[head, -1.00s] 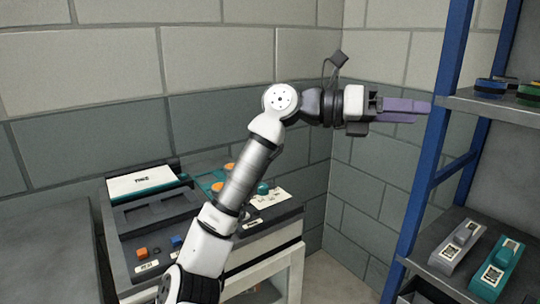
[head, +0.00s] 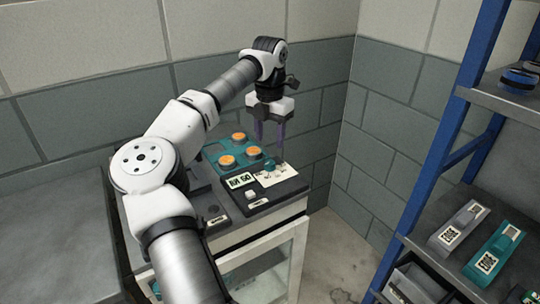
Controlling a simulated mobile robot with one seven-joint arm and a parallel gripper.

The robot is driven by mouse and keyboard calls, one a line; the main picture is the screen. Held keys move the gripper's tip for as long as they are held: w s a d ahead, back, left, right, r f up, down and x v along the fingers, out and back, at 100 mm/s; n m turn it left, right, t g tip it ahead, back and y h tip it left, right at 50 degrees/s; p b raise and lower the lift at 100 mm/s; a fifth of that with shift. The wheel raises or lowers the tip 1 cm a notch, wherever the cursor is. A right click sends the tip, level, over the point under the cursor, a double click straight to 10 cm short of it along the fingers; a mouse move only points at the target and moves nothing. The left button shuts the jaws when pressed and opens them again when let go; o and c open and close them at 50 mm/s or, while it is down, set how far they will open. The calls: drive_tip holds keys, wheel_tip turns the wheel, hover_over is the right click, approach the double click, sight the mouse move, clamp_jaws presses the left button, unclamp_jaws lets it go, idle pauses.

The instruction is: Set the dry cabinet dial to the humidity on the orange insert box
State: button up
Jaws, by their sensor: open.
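My gripper (head: 270,146) points down with its purple fingers apart and empty, above the back of the dry cabinet top. The teal box (head: 213,152) with several round orange inserts (head: 239,136) lies behind and left of the fingers. A label (head: 240,181) in front of it seems to read "RH 60". The dial (head: 269,164) looks like a small teal knob at a white card (head: 277,174), just below the fingertips; its pointer and scale are too small to read. The dry cabinet (head: 297,211) has a white frame and a glass door (head: 262,273). My arm hides its left part.
A white button (head: 250,195) with a label sits at the front of the cabinet top. A blue-framed shelf (head: 437,140) stands at the right, holding a grey block (head: 458,228) and a teal block (head: 493,252). A grey bench (head: 62,240) lies left. Walls close the corner behind.

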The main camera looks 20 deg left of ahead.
sight(270, 161)
wheel_tip(270, 161, down, 7)
drive_tip(key=shift+f+p, duration=0.2)
drive_tip(key=shift+p, duration=0.3)
drive_tip(key=c, duration=1)
drive_tip(key=n+b, duration=0.1)
drive_tip(key=n, duration=0.3)
drive_tip(key=shift+n+b, duration=0.4)
drive_tip(key=shift+n, duration=1.4)
